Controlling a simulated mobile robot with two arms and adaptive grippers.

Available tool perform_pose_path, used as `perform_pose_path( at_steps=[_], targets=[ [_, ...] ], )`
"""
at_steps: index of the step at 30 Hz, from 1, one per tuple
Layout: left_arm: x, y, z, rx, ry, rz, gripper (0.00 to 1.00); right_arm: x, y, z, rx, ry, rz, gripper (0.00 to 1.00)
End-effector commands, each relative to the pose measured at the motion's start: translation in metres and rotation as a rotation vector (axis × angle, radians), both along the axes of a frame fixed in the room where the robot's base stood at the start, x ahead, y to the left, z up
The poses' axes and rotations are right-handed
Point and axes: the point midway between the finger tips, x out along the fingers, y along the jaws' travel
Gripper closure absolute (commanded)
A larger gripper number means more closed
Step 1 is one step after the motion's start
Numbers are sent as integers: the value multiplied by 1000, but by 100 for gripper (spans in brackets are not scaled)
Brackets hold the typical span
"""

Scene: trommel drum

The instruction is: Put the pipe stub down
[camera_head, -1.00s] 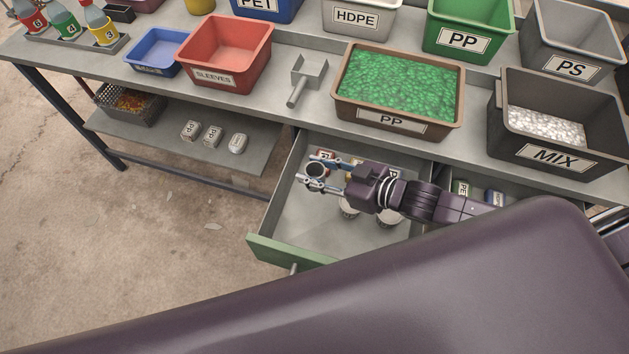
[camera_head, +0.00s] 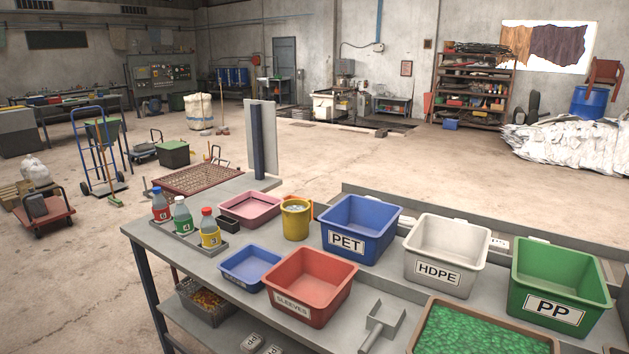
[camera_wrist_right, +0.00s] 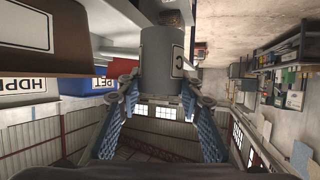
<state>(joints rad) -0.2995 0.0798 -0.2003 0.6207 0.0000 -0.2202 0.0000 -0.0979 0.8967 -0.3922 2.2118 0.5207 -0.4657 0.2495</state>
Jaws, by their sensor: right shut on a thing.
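The pipe stub (camera_wrist_right: 163,55) is a grey cylinder with a white label marked "C" in the right wrist view. My right gripper (camera_wrist_right: 160,92) is shut on it, with blue ribbed fingers on either side. Part of the stub's sides is hidden behind the fingertips. Neither gripper shows in the head view, so the stub's height over the bench cannot be told there. My left gripper is in neither current view.
The grey bench (camera_head: 215,262) carries a red SLEEVES bin (camera_head: 309,283), blue PET bin (camera_head: 359,228), HDPE bin (camera_head: 447,254), green PP bin (camera_head: 561,284) and a scoop (camera_head: 380,324). Three bottles stand in a tray at the left.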

Motion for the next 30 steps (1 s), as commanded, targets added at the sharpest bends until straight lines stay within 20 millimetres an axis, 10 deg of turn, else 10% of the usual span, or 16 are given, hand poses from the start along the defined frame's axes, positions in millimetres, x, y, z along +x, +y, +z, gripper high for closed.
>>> perform_pose_path(
  at_steps=[8,30],
  targets=[
    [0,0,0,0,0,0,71,7,-27,33,15,2,-13,88],
    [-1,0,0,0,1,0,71,-84,-42,88,5,-3,339,88]
  ],
)
